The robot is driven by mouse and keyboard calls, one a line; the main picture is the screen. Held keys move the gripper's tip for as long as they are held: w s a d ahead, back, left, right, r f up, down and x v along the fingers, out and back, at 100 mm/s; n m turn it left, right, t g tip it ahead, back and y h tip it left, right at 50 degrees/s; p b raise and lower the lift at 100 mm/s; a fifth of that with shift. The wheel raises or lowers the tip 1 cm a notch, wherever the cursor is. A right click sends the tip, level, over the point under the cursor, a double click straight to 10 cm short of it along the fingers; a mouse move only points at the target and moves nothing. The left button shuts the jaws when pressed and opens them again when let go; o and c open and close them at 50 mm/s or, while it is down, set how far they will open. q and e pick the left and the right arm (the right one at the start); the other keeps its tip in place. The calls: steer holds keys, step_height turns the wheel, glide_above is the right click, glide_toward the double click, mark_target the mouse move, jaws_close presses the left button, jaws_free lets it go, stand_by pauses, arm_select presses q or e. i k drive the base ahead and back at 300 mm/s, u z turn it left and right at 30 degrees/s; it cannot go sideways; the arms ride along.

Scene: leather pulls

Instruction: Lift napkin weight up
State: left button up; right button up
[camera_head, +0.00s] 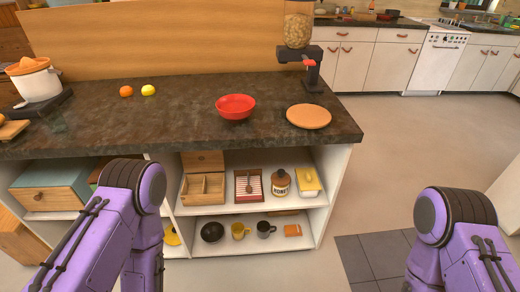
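A red-rimmed holder (239,197) with white, napkin-like contents stands on the upper shelf under the counter. A small dark upright piece (249,184) lies across its middle and may be the napkin weight; it is too small to be sure. Only purple upper parts of my two arms show, at the lower left and lower right. Both grippers are out of the picture, so their distance from the holder cannot be seen.
Beside the holder are a wooden compartment box (204,188), a honey jar (280,183) and a yellow-lidded dish (308,182). Mugs (264,229) stand below. The counter (180,112) holds a red bowl (236,106) and a round board (309,116). Floor (410,140) is clear at right.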

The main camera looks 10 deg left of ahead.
mark_target(249, 190)
steer(key=z, duration=1.15)
steer(key=i, duration=0.35)
steer(key=u, duration=1.55)
